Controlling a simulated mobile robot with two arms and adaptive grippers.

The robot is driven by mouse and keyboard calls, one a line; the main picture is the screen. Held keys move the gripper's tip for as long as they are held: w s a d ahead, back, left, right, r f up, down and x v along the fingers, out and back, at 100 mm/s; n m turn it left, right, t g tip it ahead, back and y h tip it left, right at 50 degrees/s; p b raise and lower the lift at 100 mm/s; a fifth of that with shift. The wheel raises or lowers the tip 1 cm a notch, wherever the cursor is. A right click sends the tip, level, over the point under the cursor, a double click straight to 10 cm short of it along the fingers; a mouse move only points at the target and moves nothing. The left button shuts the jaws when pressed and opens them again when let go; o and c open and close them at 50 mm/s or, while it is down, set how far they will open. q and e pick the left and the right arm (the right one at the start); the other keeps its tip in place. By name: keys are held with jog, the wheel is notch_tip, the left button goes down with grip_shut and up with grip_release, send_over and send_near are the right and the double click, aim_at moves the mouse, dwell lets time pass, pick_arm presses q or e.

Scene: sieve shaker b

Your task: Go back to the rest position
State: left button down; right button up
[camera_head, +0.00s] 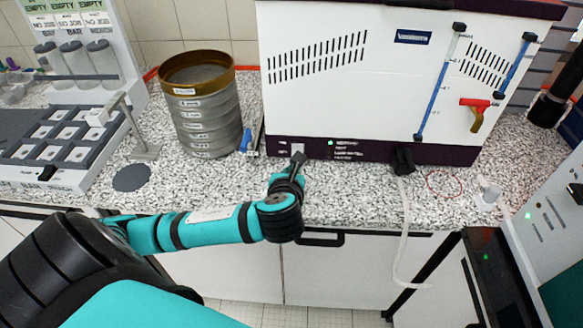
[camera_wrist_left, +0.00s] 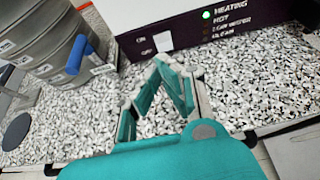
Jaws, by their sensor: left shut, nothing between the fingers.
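My left gripper (camera_head: 297,163) reaches in from the left over the speckled worktop, just in front of the white heating machine (camera_head: 350,90). In the left wrist view the fingers (camera_wrist_left: 165,68) meet at their tips and hold nothing. They point at the machine's dark lower panel (camera_wrist_left: 180,22), close below the white rocker switch (camera_wrist_left: 163,41). I cannot tell whether they touch the panel. The green light (camera_wrist_left: 206,15) beside "HEATING" is lit. My right gripper is in neither view.
A stack of sieves (camera_head: 205,112) stands left of the machine, with a blue-handled brush (camera_head: 246,142) beside it. A scale-like tray unit (camera_head: 70,140) is further left. Another device (camera_head: 545,215) stands at right.

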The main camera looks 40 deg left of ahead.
pick_arm(q)
jog(key=shift+s+d+r, duration=0.15)
jog(key=shift+s+r, duration=0.1)
jog(key=shift+s, duration=0.05)
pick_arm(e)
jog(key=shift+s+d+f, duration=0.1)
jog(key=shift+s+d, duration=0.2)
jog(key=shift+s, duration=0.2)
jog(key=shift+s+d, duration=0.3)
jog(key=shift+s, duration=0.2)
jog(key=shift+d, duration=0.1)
